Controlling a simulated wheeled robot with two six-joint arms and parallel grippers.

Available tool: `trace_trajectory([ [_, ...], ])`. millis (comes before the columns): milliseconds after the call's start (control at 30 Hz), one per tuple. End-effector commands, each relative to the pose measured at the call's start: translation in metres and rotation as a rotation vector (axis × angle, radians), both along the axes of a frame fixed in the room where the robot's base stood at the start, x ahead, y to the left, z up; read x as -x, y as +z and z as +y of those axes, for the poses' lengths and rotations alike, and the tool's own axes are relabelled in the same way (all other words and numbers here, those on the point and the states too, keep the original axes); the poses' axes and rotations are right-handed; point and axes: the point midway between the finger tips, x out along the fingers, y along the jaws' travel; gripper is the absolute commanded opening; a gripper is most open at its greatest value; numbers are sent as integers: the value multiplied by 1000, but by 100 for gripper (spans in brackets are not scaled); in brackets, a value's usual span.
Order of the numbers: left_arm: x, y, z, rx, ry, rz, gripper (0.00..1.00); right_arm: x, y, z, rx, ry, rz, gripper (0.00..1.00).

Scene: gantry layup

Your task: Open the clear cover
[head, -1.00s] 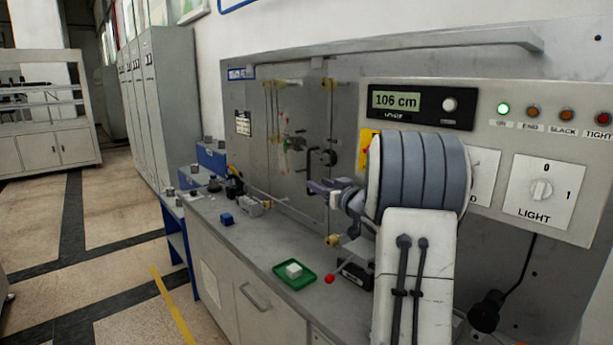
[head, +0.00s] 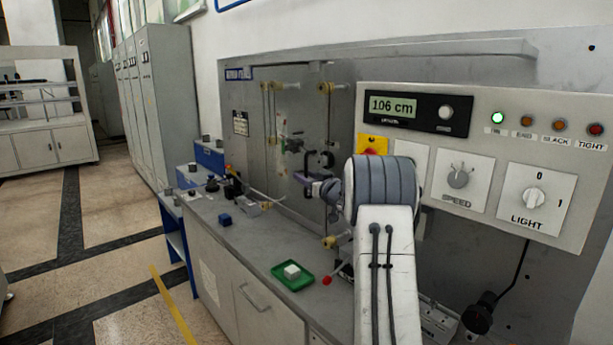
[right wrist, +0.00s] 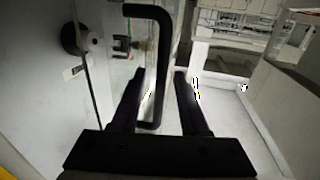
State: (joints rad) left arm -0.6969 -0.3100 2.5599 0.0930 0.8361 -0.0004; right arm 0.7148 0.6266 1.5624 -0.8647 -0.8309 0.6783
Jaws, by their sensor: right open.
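The clear cover (head: 290,120) is a see-through panel on the grey back wall of the bench, and it looks closed. Its black C-shaped handle (head: 327,160) shows at its right side. My right gripper (head: 306,177) is at the handle, partly hidden by my arm. In the right wrist view the two fingers of my right gripper (right wrist: 158,75) are open, with the upright bar of the handle (right wrist: 165,50) between them. I cannot tell whether they touch it. The cover also shows left of the handle (right wrist: 115,45). My left gripper is not in view.
A control panel (head: 470,220) with a 106 cm display, speed and light knobs is right of the cover. Yellow-ended rollers (head: 330,241) stick out nearby.

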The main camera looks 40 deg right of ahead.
Motion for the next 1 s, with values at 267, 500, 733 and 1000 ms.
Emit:
trace_trajectory([
  [267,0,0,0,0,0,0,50,1,0,0,0,-1,0,0],
  [500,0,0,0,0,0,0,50,1,0,-1,0,-1,0,0],
  [733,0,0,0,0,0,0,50,1,0,-1,1,-1,0,0],
  [1000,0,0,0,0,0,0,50,1,0,-1,1,-1,0,0],
])
